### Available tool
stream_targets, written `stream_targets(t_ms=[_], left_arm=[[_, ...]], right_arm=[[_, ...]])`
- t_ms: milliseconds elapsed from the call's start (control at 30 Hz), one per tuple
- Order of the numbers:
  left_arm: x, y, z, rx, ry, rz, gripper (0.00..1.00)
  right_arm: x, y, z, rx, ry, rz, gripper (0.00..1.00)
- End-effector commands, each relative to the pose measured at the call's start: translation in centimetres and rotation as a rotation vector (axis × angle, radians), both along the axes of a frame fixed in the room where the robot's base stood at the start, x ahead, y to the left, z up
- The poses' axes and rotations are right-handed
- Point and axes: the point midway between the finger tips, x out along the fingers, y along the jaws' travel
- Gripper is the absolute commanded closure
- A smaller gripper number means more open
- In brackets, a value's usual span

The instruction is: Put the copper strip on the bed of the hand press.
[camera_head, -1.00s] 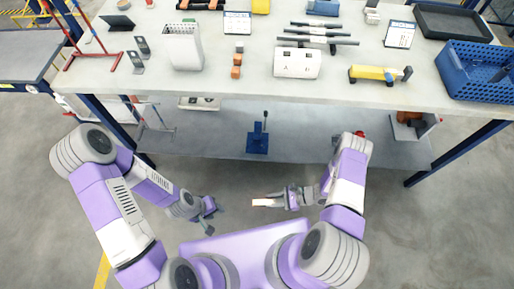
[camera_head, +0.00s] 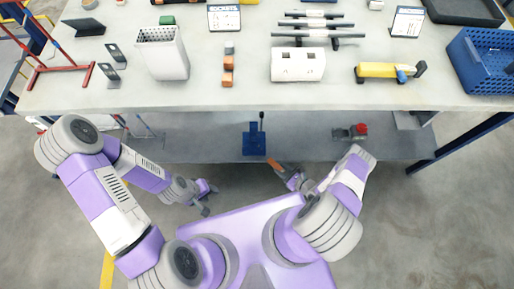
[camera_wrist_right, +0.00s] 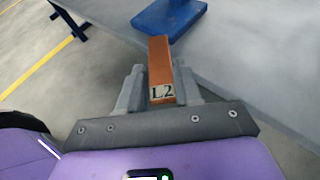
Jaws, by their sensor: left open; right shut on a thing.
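The copper strip (camera_head: 273,163) is held in my right gripper (camera_head: 284,170) by one end. In the right wrist view the strip (camera_wrist_right: 160,62) stands out from between the shut fingers (camera_wrist_right: 160,88), with a label "L2" near the fingers. The hand press (camera_head: 256,142) is blue with an upright lever and stands on the lower shelf. Its blue base also shows in the right wrist view (camera_wrist_right: 170,16), just beyond the strip's far end. I cannot tell the gap between them. My left gripper (camera_head: 206,197) is open and empty, low on the left, away from the press.
The worktop (camera_head: 210,95) overhangs the lower shelf (camera_head: 200,150). A red-and-grey item (camera_head: 352,131) stands on the shelf to the right. On top are a white bin (camera_head: 165,58), a white box (camera_head: 298,68) and a blue basket (camera_head: 482,65). The shelf around the press looks clear.

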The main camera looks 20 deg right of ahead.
Motion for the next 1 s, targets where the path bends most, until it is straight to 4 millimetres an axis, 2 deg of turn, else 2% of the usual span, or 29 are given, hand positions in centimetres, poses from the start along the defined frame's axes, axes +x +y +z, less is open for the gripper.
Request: stream_targets(t_ms=[33, 100, 333, 667, 867, 1000], left_arm=[[0.0, 0.0, -0.4, 0.0, 0.0, 0.0, 0.57], [0.0, 0.0, -0.8, 0.0, -0.001, 0.0, 0.57], [0.0, 0.0, -1.9, 0.0, -0.001, 0.0, 0.57], [0.0, 0.0, -2.5, 0.0, -0.001, 0.0, 0.57], [0.0, 0.0, -3.6, 0.0, -0.001, 0.0, 0.57], [0.0, 0.0, -4.1, 0.0, -0.001, 0.0, 0.57]], right_arm=[[1.5, 0.9, 0.0, 0.002, -0.006, 0.006, 1.0], [3.1, 1.8, -0.1, 0.002, -0.006, 0.006, 1.0], [7.9, 4.5, -0.1, 0.0, -0.005, 0.005, 1.0], [10.6, 5.8, 0.0, 0.001, -0.005, 0.003, 1.0], [13.3, 7.4, -0.1, 0.001, -0.005, 0.004, 1.0], [13.0, 7.2, -0.7, 0.0, -0.002, 0.001, 1.0]])
